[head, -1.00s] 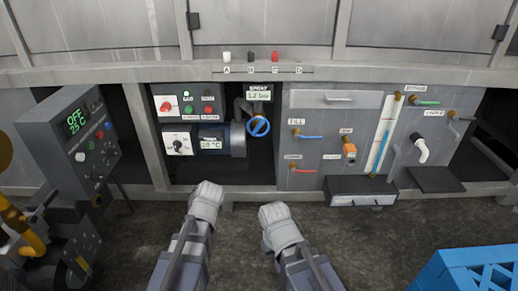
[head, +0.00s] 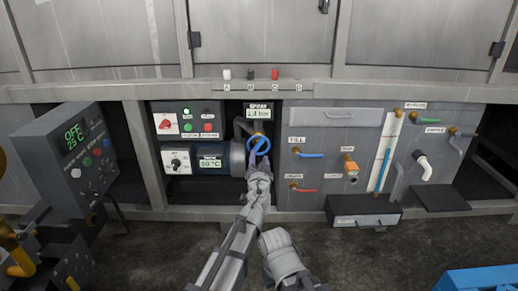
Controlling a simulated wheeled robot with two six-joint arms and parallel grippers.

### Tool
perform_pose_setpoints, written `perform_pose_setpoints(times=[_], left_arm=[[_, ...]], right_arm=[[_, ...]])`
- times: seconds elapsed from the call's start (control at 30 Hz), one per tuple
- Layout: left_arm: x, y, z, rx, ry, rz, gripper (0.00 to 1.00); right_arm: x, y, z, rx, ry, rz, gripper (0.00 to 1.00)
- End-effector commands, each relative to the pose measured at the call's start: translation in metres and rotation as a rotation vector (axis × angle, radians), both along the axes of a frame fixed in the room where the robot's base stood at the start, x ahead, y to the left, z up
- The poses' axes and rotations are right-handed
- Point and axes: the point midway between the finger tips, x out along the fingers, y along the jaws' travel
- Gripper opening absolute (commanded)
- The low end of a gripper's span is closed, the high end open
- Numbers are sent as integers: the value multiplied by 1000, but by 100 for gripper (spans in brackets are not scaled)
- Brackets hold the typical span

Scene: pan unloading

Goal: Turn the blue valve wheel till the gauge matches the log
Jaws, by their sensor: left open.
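The blue valve wheel (head: 259,141) sits on the dark panel, below the small gauge display (head: 258,113) labelled like "SPRAY". The gauge shows a figure in bar that is too small to read surely. My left gripper (head: 259,163) is open and reaches up to the wheel's lower edge, covering part of it. I cannot tell if it touches the wheel. My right gripper (head: 280,248) is low in front of the panel, apart from the wheel, and its fingers are not clear. I cannot make out a log.
A grey control box (head: 72,150) with a green display stands at the left. Right of the wheel are coloured levers, a white spout (head: 424,165) and a drawer-like box (head: 362,211). A blue crate (head: 480,280) is at the lower right.

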Motion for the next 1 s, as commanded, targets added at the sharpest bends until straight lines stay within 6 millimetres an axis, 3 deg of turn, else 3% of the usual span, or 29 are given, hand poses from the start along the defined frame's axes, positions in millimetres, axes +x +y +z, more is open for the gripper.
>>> perform_pose_setpoints(times=[0.53, 0.87, 1.0], left_arm=[[70, 0, 0, 0, 1, 3, 50], [76, 1, 0, 0, 1, 3, 50], [76, 1, 0, 0, 1, 3, 36]], right_arm=[[0, 0, 0, 0, 0, 0, 0], [0, 0, 0, 0, 0, 0, 0], [0, 0, 0, 0, 0, 0, 0]])
